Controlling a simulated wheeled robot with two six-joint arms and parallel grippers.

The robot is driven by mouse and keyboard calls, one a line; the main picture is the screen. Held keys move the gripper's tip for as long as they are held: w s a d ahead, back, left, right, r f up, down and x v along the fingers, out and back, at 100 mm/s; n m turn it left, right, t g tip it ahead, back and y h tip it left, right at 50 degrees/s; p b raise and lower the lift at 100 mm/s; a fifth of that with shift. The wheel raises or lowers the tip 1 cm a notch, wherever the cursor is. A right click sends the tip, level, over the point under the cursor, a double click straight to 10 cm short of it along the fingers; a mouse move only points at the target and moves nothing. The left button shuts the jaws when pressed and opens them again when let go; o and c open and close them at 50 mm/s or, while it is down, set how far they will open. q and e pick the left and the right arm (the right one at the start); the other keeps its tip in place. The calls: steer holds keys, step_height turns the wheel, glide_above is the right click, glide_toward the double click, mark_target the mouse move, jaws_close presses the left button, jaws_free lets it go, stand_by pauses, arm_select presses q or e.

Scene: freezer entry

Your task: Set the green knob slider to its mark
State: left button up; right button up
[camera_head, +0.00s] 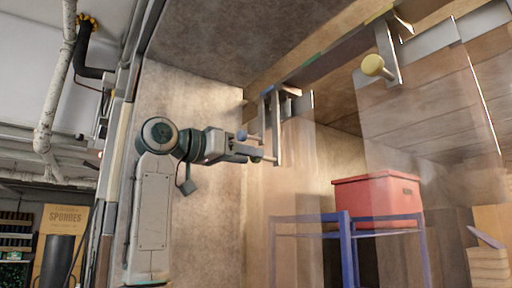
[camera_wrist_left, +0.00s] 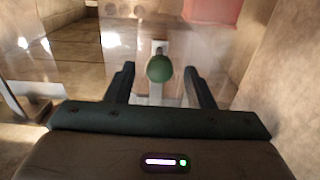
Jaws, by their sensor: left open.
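The green knob (camera_wrist_left: 159,68) shows in the left wrist view on a pale upright bar, centred between the two fingers of my left gripper (camera_wrist_left: 160,88). Gaps show on both sides of the knob, so the open fingers are not closed on it. In the head view my left gripper (camera_head: 252,148) reaches right to the grey hanging bar (camera_head: 276,130) of the near slider; the knob is mostly hidden there. A green mark (camera_head: 312,57) lies on the overhead rail (camera_head: 340,48), to the right of this slider. My right gripper is not in view.
A second slider with a yellow knob (camera_head: 373,65) hangs farther right, near a yellow mark (camera_head: 378,14). Clear strip panels (camera_head: 430,120) hang below the rail. Behind them, a red box (camera_head: 376,203) rests on a blue stand (camera_head: 347,245). A wall panel stands behind my left arm.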

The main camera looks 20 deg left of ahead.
arm_select(q)
steer(key=shift+p+x, duration=0.6)
steer(key=shift+x, duration=1.05)
